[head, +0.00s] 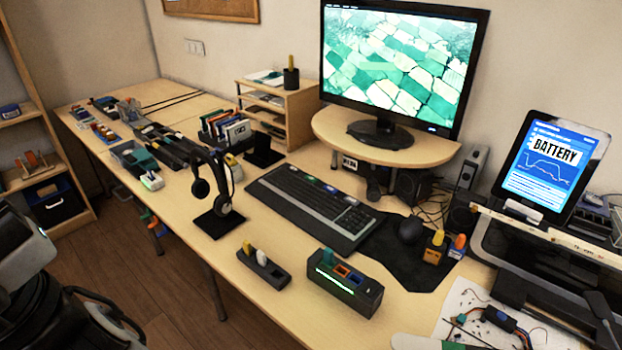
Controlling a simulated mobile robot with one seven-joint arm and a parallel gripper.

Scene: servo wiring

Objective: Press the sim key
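The black and grey keyboard (310,207) lies flat on the wooden desk in front of the monitor. A few coloured keys, green and blue, show along its top row, but the key labels are too small to read, so I cannot tell which one is the sim key. The monitor (400,65) shows an aerial picture of green fields. Parts of my arm fill the lower left edge of the head view, well away from the keyboard. My gripper's fingers do not show.
A headphone stand (219,222) stands left of the keyboard. A black charger box (345,290) and a small holder (263,268) sit in front of it. A mouse (411,230) lies to its right. A tablet (549,160) reads BATTERY. Space above the keyboard is clear.

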